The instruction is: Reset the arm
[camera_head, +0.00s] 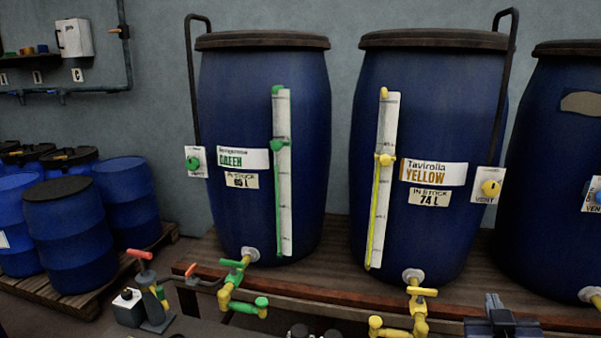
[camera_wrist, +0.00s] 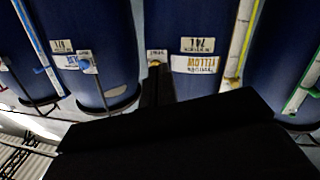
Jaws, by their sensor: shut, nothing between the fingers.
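My gripper (camera_wrist: 157,76) shows in the wrist view as dark, shut fingers with nothing between them. The wrist picture is upside down. The fingertips overlap the view near the yellow vent knob (camera_wrist: 154,63) of the yellow vat (camera_wrist: 215,20); I cannot tell how far apart they are. A broad black shape fills the lower middle of that view. In the head view the yellow vat (camera_head: 450,110) has a label reading 74 L, and its yellow vent knob (camera_head: 491,188) is at its right side. I cannot make out my gripper in the head view.
The green vat (camera_head: 235,110) and another blue vat (camera_head: 560,150) flank the yellow one on a wooden stand (camera_head: 330,285). A green-handled tap (camera_head: 235,275) and a yellow tap (camera_head: 418,300) jut out in front. Blue drums (camera_head: 65,225) stand on a pallet at left.

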